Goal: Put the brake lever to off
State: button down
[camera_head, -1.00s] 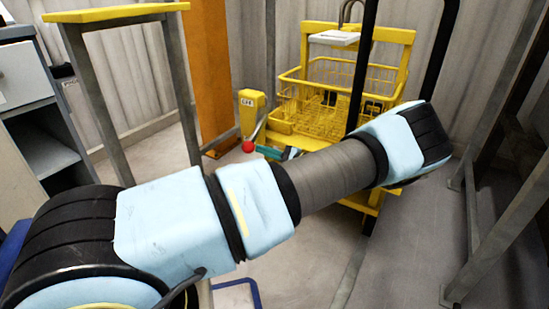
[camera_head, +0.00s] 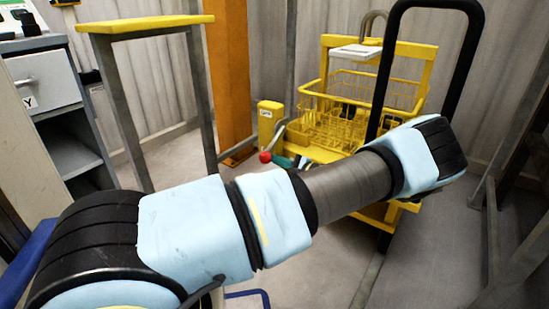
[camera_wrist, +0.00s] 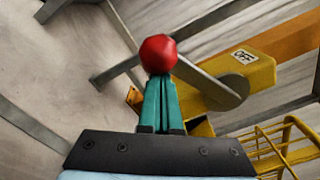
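The brake lever is a grey bar with a red ball knob (camera_head: 265,157), pivoted on a yellow post (camera_head: 270,121) on the yellow cart. Contact cannot be told.
A yellow wire basket (camera_head: 345,112) sits on the cart, which has a black handle (camera_head: 478,60). A yellow-topped stand (camera_head: 150,23) and orange column (camera_head: 228,75) are at left, with a drawer cabinet (camera_head: 45,82). Grey frame legs (camera_head: 491,220) stand at right. Floor is clear between.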

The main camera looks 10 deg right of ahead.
aim_at(270, 153)
jog(key=shift+s+a+r, duration=0.1)
jog(key=shift+r, duration=0.05)
jog(key=m+p, duration=0.1)
jog(key=r+p, duration=0.1)
jog(key=p, duration=0.1)
jog(key=a+r+m+p, duration=0.1)
jog(key=p, duration=0.1)
jog(key=shift+s+r+m, duration=0.2)
jog(key=shift+s+m, duration=0.1)
jog(key=shift+s, duration=0.1)
jog(key=r+m+p, duration=0.2)
jog(key=p, duration=0.1)
jog(key=r+m+p, duration=0.1)
jog(key=shift+s+a+p, duration=0.35)
jog(key=shift+s+p, duration=0.05)
notch_tip(270, 153, up, 3)
jog(key=m+p, duration=0.3)
jog(key=m, duration=0.1)
jog(key=shift+p, duration=0.35)
jog(key=shift+d+r+p, duration=0.1)
jog(key=shift+r+p, duration=0.35)
jog(key=shift+p, duration=0.05)
jog(key=shift+w+r, duration=0.1)
